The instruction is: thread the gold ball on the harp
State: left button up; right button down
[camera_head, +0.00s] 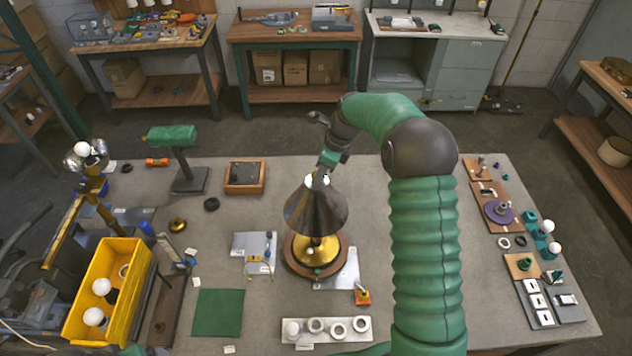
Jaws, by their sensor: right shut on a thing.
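The lamp stands upright near the middle of the table, with a dark grey cone shade (316,210) above a gold base (317,252) on a round wooden stand (298,264). The harp is hidden by the shade, apart from whatever tip is at its top. My right gripper (323,174) comes down from above and is at the top of the shade. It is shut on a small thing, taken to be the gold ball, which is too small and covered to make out. I cannot tell whether it touches the harp's tip. My left gripper is not in view.
A yellow bin (104,288) with white bulbs stands at the left. A green mat (218,313) and a pale holder with rings (327,330) lie at the front. A green-headed lamp (172,137) stands back left. Small parts on boards (497,212) line the right edge.

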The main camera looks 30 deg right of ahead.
jog(key=shift+d+f, duration=0.1)
jog(key=shift+d, duration=0.05)
jog(key=shift+a, duration=0.55)
jog(key=shift+d+p, duration=0.45)
jog(key=shift+p, duration=0.1)
jog(key=shift+a, duration=0.1)
dwell(0.4)
dwell(0.5)
jog(key=shift+f+p, duration=0.15)
jog(key=shift+p, duration=0.15)
dwell(0.4)
